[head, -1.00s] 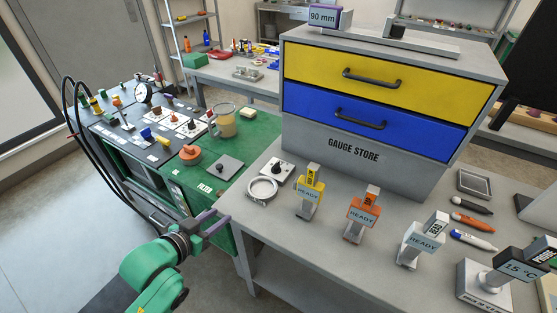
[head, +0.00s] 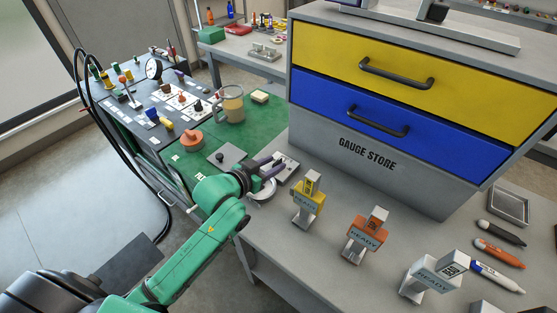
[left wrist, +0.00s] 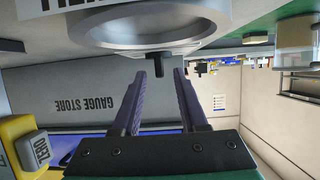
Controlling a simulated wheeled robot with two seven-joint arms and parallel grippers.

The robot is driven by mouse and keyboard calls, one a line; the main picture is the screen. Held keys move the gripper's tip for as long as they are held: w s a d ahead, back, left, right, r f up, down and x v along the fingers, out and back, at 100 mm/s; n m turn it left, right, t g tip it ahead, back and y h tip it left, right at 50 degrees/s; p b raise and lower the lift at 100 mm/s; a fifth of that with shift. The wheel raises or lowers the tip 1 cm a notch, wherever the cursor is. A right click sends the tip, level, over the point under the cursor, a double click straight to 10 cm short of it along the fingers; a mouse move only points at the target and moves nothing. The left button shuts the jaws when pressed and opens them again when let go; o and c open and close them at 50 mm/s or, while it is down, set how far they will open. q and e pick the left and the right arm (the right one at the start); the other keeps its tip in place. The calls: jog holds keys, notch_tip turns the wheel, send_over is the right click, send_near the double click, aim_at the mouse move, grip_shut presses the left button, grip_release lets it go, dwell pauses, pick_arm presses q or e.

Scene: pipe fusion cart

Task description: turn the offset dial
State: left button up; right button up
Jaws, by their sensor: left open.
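A small pale plate (head: 291,167) on the grey bench, in front of the blue drawer, carries a dark knob that I take as the offset dial. My left gripper (head: 279,161) is open beside it, its purple fingers reaching toward the knob and partly hiding it. In the left wrist view, which looks upside down, a short dark peg (left wrist: 158,72), probably that knob, shows between the two fingertips. No contact is visible, and I cannot tell the gap in depth. My right gripper is not in view.
A silver ring (head: 262,191) lies under my left gripper and looms large in the left wrist view (left wrist: 150,42). Yellow (head: 308,204), orange (head: 366,238) and white (head: 430,278) gauges stand to the right. The gauge store (head: 370,165) rises behind. A green cart (head: 262,127) adjoins the bench.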

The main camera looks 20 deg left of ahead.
pick_arm(q)
jog(key=shift+x, duration=0.8)
jog(key=shift+w+d+f, duration=0.15)
jog(key=shift+w+f, duration=0.05)
jog(key=shift+w, duration=0.25)
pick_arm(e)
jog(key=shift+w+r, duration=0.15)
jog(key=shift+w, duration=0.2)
pick_arm(q)
grip_shut()
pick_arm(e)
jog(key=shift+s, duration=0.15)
